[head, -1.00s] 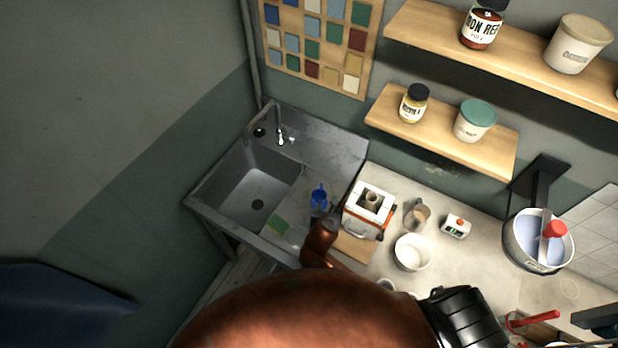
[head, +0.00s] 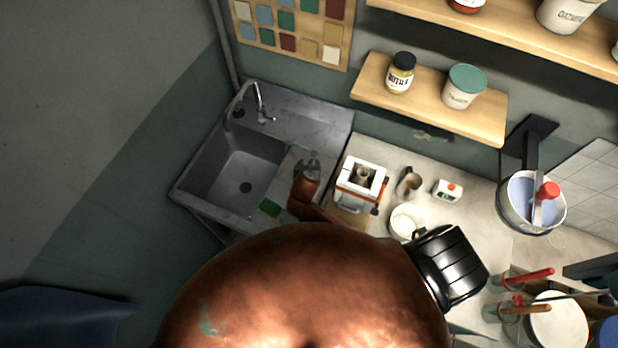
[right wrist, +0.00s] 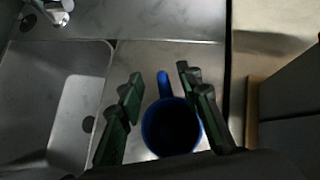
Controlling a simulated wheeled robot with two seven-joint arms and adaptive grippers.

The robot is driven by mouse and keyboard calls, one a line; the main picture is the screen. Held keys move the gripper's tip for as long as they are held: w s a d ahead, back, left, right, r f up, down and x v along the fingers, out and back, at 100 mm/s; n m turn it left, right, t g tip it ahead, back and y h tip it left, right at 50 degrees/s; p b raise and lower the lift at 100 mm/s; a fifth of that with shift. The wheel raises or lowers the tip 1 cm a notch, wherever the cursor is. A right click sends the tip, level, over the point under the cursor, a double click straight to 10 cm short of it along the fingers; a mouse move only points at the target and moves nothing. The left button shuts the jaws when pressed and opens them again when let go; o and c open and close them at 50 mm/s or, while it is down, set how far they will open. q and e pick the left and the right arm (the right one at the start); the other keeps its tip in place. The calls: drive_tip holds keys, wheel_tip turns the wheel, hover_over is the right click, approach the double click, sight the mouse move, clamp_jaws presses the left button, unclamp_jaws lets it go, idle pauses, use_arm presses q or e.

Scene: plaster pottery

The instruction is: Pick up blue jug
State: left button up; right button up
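The blue jug (right wrist: 172,128) stands on the metal drainboard beside the sink basin in the right wrist view. I look down into its dark opening, and its handle points to the top of the picture. My right gripper (right wrist: 160,80) is open, with one dark green finger on each side of the jug and a visible gap on the left. In the head view my right gripper (head: 313,164) is over the drainboard, and the jug is hidden behind it. My left gripper is not in view.
The sink (head: 235,175) with a tap (head: 262,103) lies left of the drainboard. A white and orange box (head: 361,183), a mug (head: 409,183) and a white bowl (head: 406,222) stand to the right.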

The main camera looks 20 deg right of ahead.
drive_tip(key=shift+w+d+f, duration=0.2)
drive_tip(key=shift+w+f, duration=0.15)
drive_tip(key=shift+f, duration=0.1)
drive_tip(key=shift+w+d+f, duration=0.15)
drive_tip(key=shift+d+f, duration=0.05)
drive_tip(key=shift+f, duration=0.15)
drive_tip(key=shift+c, duration=1.3)
drive_tip(key=c, duration=0.6)
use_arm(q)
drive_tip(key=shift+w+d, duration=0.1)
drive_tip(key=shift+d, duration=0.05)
use_arm(e)
clamp_jaws()
drive_tip(key=shift+f, duration=0.1)
